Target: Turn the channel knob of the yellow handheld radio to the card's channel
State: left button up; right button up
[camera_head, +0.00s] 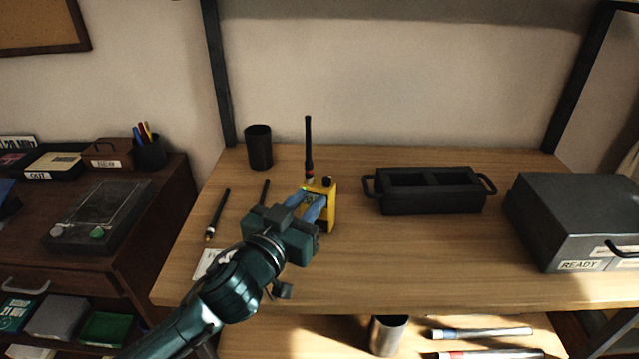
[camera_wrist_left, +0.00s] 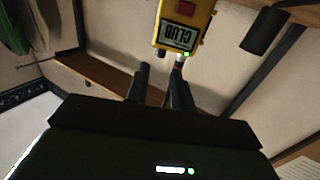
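The yellow handheld radio (camera_head: 331,208) stands upright on the wooden table, with a tall black antenna (camera_head: 309,150) and a black knob (camera_head: 326,181) on top. In the left wrist view the radio (camera_wrist_left: 193,44) appears upside down, with a "CLUB" label and a red patch. The knob's pointer is too small to read. My left gripper (camera_head: 313,204) is in front of the radio's upper part; its fingers (camera_wrist_left: 160,72) are apart with nothing visible between them. Contact with the radio cannot be told. A white card (camera_head: 212,261) lies partly behind my left arm, its text unreadable. My right gripper is out of view.
A black handled tray (camera_head: 430,191) and a grey box marked READY (camera_head: 575,215) are to the right. The table between radio and tray is clear.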

aim_at(325, 182)
pick_arm(q)
jog(key=x, duration=0.5)
jog(key=shift+w+d, duration=0.2)
jog(key=shift+w, duration=0.15)
jog(key=shift+c, duration=0.3)
grip_shut()
